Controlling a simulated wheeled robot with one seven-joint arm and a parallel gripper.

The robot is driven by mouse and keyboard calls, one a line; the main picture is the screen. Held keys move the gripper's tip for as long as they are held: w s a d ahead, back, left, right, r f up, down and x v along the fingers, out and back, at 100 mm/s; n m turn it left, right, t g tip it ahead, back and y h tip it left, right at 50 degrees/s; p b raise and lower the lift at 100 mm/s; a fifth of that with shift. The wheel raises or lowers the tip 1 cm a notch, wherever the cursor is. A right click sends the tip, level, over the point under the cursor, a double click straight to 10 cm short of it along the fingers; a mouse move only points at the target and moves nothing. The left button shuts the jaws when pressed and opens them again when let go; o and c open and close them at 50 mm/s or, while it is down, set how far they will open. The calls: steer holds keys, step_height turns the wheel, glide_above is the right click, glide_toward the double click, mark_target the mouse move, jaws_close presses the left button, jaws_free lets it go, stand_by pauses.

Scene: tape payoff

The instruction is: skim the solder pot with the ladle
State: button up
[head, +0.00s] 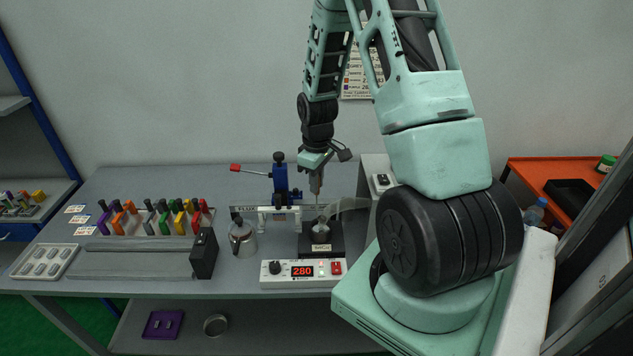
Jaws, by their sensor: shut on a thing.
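The solder pot (321,233) is a small dark round pot on a black base near the middle of the bench, behind a white control box that reads 280. My gripper (316,188) points down just above the pot and is shut. A thin light shaft runs down from its fingers toward the pot's mouth; I take it to be the handle of the ladle (317,203). The ladle's bowl is too small to make out, and I cannot tell whether it touches the solder. The solder's surface cannot be made out either.
A pale curved nozzle (345,205) stands close right of the pot. A blue clamp (281,180) with a red handle is behind left.

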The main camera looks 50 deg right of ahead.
steer(key=shift+r+p, duration=1.35)
steer(key=shift+r, duration=0.55)
